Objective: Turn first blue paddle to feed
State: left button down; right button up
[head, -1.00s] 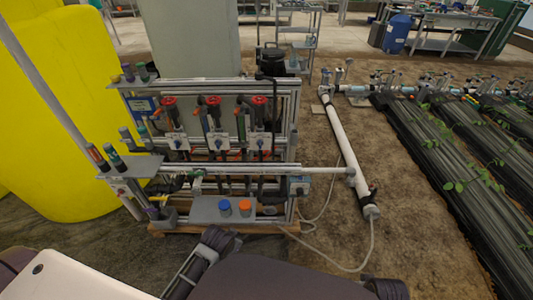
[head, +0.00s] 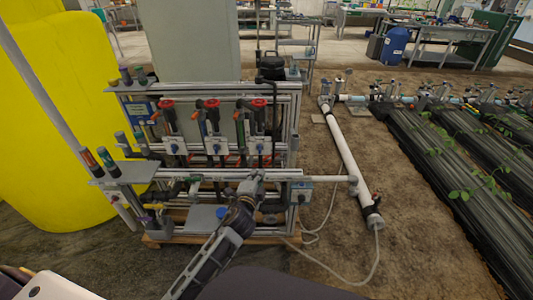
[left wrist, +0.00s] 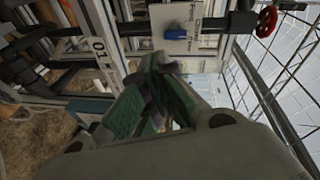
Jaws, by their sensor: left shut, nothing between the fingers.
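Three white plates with small blue paddles sit in a row below red handwheels: the left paddle (head: 174,148), the middle paddle (head: 216,148) and the right paddle (head: 259,146). My left gripper (head: 256,177) is shut and empty, at the front rail, below the right plate in the picture. In the left wrist view, a blue paddle (left wrist: 173,31) on a lettered white plate shows beyond the fingers of my left gripper (left wrist: 160,66), apart from them. Which of the three it is, and its exact setting, I cannot tell. My right gripper is not in view.
A grey shelf (head: 200,222) with a blue cap (head: 222,213) lies low on the skid. A horizontal pipe (head: 325,178) runs right from the front rail. Marker-like tubes stand at left. A red handwheel (left wrist: 267,19) shows in the left wrist view.

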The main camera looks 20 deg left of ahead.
aim_at(260, 149)
pick_arm(q)
jog(key=w+d+m, duration=0.1)
jog(key=d+r+m+t+h, duration=0.1)
jog(key=w+d+r+m+h, duration=0.1)
jog(key=m, duration=0.1)
jog(key=shift+w+d+t, duration=0.3)
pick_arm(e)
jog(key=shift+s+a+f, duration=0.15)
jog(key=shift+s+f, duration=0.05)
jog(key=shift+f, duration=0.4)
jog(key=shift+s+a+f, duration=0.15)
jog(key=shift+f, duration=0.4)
pick_arm(q)
jog(key=shift+w, duration=0.15)
jog(key=w+a+b, duration=0.1)
jog(key=w+a, duration=0.2)
jog(key=w, duration=0.5)
jog(key=shift+w+a, duration=0.15)
jog(key=shift+w, duration=0.1)
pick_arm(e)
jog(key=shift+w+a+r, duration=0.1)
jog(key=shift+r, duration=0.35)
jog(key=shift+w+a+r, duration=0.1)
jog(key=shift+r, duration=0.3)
pick_arm(q)
jog(key=shift+a+b, duration=0.1)
jog(key=shift+b, duration=0.25)
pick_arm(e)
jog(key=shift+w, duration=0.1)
